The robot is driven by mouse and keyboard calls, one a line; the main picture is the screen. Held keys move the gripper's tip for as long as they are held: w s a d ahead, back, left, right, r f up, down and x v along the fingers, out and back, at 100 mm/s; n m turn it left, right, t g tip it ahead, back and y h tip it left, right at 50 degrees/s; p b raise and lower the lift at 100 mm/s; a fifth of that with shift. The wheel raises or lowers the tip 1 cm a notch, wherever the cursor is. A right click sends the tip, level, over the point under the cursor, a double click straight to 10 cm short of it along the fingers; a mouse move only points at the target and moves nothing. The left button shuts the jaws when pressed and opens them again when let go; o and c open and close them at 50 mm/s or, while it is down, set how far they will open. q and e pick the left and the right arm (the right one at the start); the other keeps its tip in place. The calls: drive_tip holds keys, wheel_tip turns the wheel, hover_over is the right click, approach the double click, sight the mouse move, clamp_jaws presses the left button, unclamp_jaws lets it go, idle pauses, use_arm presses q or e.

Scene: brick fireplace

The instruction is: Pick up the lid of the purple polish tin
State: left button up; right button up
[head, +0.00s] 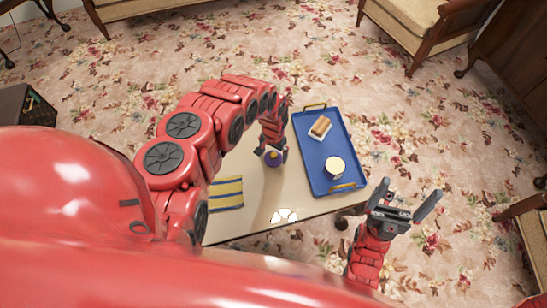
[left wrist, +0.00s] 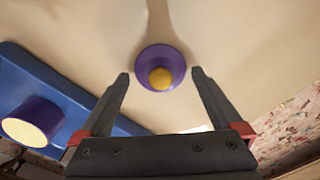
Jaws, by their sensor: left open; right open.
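A round purple lid with a yellow knob (left wrist: 172,56) sits on the table, with its far part just beyond my left fingertips in the left wrist view. It also shows in the head view as a small purple and yellow thing (head: 274,158). My left gripper (left wrist: 160,73) is open, its fingers on either side of the lid with gaps. The purple tin (left wrist: 33,122) stands open on the blue tray, its pale top showing; it is also in the head view (head: 335,168). My right gripper (head: 405,207) is open and empty beyond the table's right front corner.
The blue tray (head: 316,172) with yellow handles also holds a brown block on a white dish (head: 320,127). A yellow-striped cloth (head: 227,193) and white pieces (head: 284,215) lie on the table (head: 251,216). Armchairs (head: 415,25) stand farther off on the floral carpet.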

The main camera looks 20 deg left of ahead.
use_arm(q)
drive_tip(key=shift+f, duration=0.6)
drive_tip(key=shift+c, duration=0.3)
drive_tip(key=c, duration=1)
drive_tip(key=shift+r, duration=0.15)
